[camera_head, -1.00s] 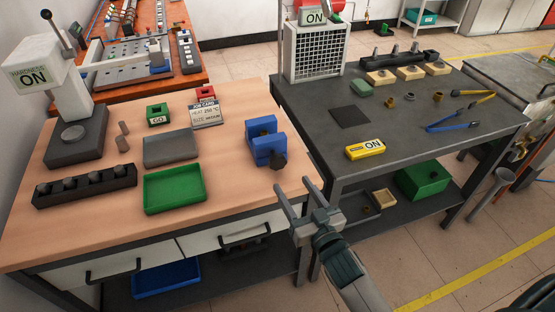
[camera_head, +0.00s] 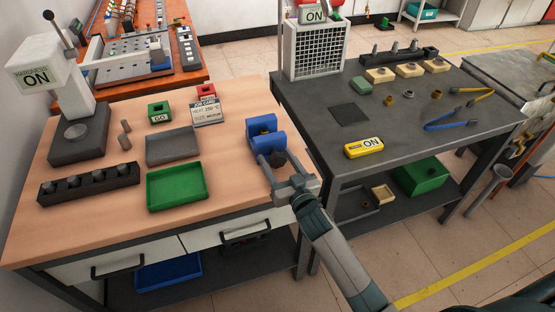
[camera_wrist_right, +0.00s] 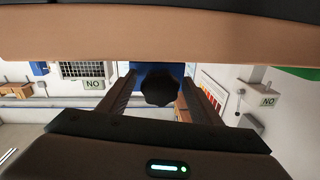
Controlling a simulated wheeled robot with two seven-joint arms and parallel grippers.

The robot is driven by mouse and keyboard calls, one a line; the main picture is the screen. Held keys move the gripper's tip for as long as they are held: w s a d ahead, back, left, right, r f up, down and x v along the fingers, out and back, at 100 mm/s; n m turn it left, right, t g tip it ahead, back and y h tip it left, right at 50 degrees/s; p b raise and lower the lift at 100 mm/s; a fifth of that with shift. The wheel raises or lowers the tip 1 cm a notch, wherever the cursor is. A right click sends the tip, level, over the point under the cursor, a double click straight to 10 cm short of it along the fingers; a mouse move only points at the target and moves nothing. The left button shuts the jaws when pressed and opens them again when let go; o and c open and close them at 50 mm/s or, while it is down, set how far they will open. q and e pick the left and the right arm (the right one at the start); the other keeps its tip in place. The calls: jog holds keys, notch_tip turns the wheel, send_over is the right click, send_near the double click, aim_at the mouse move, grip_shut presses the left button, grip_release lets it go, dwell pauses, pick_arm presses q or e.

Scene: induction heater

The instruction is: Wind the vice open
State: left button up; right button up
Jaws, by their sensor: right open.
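The blue vice (camera_head: 264,136) stands at the right edge of the wooden bench, with its black knob (camera_head: 277,159) on the side facing me. My right gripper (camera_head: 274,168) is at the knob, its two fingers open and pointing at the vice. In the right wrist view the black lobed knob (camera_wrist_right: 160,88) sits between the two open fingers (camera_wrist_right: 160,92), with a gap on both sides, and the blue vice body (camera_wrist_right: 157,69) shows behind it. How far the vice jaws stand apart is hard to tell. My left gripper is not in view.
A green tray (camera_head: 176,204), a grey tray (camera_head: 172,160) and a job card (camera_head: 207,112) lie left of the vice. A hardness tester (camera_head: 78,100) stands at the far left.

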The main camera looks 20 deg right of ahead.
jog(key=c, duration=1)
jog(key=shift+c, duration=0.2)
jog(key=shift+r+n+p, duration=0.1)
jog(key=shift+n+p, duration=0.6)
jog(key=shift+n, duration=0.6)
jog(key=shift+n+p, duration=0.55)
jog(key=shift+n, duration=0.95)
jog(key=o, duration=1)
